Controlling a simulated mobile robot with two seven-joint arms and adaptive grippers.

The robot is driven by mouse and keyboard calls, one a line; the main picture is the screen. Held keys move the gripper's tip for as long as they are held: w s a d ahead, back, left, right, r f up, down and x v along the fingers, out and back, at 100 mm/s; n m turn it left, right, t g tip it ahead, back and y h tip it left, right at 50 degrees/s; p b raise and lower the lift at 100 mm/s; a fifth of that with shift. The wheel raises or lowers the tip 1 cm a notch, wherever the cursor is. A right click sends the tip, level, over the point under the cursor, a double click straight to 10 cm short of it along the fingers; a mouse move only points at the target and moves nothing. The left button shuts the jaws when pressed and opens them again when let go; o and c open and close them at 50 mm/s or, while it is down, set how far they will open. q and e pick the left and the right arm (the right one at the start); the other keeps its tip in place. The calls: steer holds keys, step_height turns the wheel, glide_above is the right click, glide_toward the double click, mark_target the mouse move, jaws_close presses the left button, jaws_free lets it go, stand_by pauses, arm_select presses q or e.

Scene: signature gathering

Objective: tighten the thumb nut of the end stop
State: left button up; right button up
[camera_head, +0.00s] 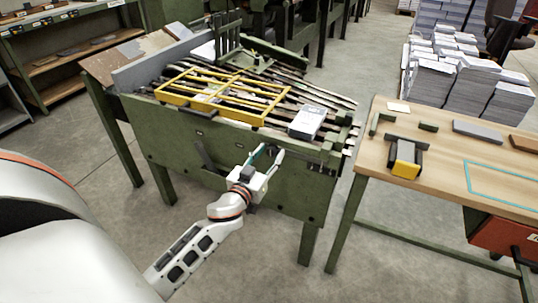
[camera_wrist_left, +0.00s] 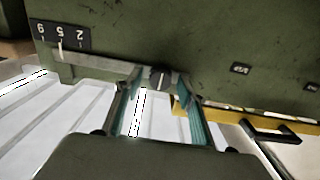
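A small dark round knob with a pale mark, which looks like the thumb nut (camera_wrist_left: 160,77), sits at the end of a grey bar (camera_wrist_left: 95,66) on the green machine face in the left wrist view. A dark scale plate (camera_wrist_left: 63,37) with white numbers lies beside that bar. My left gripper (camera_head: 266,156) is at the front panel of the green machine (camera_head: 180,142). In the left wrist view its fingers (camera_wrist_left: 158,92) stand apart, with the knob between or just beyond their tips; contact cannot be told. In the head view the knob is too small to make out. My right gripper is not in view.
A yellow frame (camera_head: 187,99) and a stack of white paper (camera_head: 307,122) lie on the machine's top. A wooden table (camera_head: 440,165) stands to the right, with a yellow-and-black tool (camera_head: 405,160). Bare floor lies in front of the machine.

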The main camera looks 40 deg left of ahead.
arm_select(q)
steer(key=c, duration=1.1)
steer(key=shift+c, duration=0.2)
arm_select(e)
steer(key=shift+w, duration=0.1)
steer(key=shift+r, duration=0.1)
arm_select(q)
steer(key=shift+r+m+p, duration=0.1)
steer(key=shift+m+p, duration=0.2)
steer(key=shift+m, duration=0.8)
steer(key=m, duration=0.3)
steer(key=shift+p, duration=0.3)
steer(key=m, duration=0.7)
steer(key=shift+d+m+p, duration=0.1)
steer(key=shift+m+p, duration=0.2)
steer(key=shift+m, duration=0.1)
steer(key=m, duration=0.4)
steer(key=shift+f+m, duration=0.2)
steer(key=shift+m, duration=0.2)
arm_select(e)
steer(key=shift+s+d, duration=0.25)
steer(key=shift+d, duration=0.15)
